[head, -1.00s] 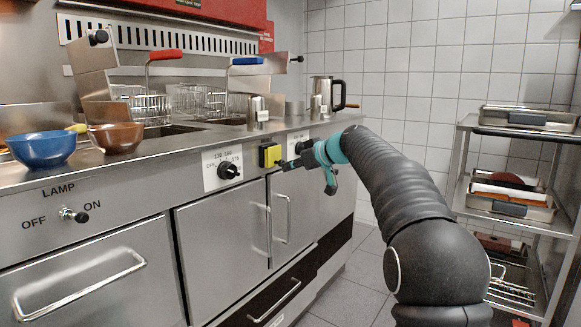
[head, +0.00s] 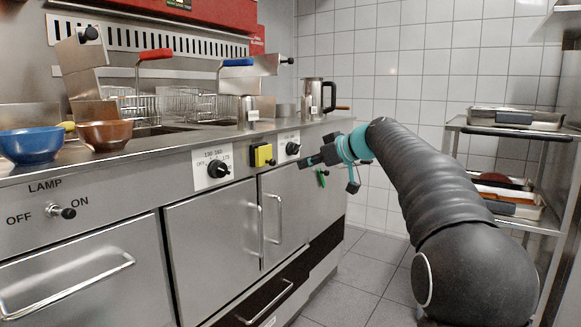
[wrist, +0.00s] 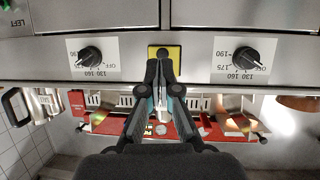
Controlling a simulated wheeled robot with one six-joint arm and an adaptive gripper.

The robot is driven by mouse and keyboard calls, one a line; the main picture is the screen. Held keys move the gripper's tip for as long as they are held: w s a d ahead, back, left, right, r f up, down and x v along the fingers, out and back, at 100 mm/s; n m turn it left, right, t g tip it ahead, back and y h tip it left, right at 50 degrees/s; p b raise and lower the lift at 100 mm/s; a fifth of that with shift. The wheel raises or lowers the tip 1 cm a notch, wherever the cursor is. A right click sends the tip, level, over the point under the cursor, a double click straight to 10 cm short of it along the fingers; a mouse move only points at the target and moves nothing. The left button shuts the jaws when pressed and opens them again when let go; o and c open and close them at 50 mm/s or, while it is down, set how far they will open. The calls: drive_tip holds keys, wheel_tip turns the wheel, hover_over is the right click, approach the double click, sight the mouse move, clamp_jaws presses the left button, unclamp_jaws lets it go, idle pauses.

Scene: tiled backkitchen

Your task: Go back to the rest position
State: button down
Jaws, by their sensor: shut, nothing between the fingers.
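My gripper (head: 318,158) is in front of the fryer counter, to the right of the yellow button box in the head view. Its fingers are shut and empty. In the wrist view my gripper (wrist: 159,66) shows upside down against the counter front, its fingertips just below the black button of the yellow box (wrist: 165,52). The yellow box also shows in the head view (head: 262,155), with a gap between it and my gripper.
Two black dials (head: 218,168) (head: 292,148) flank the yellow box. A blue bowl (head: 32,145) and a brown bowl (head: 104,135) stand on the counter.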

drive_tip(key=s+d+f+m+g+h+p, duration=0.1)
drive_tip(key=s+d+f+m+g+h, duration=0.15)
drive_tip(key=s+d+f+m, duration=0.35)
drive_tip(key=s+d+f+m+g+h+p, duration=0.1)
drive_tip(key=s+d+f+m+h, duration=0.15)
drive_tip(key=s+f, duration=0.6)
drive_tip(key=s+f+m+g+h+p, duration=0.1)
drive_tip(key=s+f+h+p, duration=0.15)
drive_tip(key=s, duration=0.95)
drive_tip(key=s+f+m+h+p, duration=0.2)
drive_tip(key=s+p, duration=0.1)
drive_tip(key=s, duration=1)
drive_tip(key=s+r+n+t+p, duration=0.1)
drive_tip(key=s+r+p, duration=0.2)
drive_tip(key=s, duration=0.3)
drive_tip(key=shift+s+a+r, duration=0.15)
drive_tip(key=shift+a+r, duration=0.15)
drive_tip(key=shift+r, duration=0.05)
drive_tip(key=c, duration=1.9)
unclamp_jaws()
drive_tip(key=shift+n, duration=0.25)
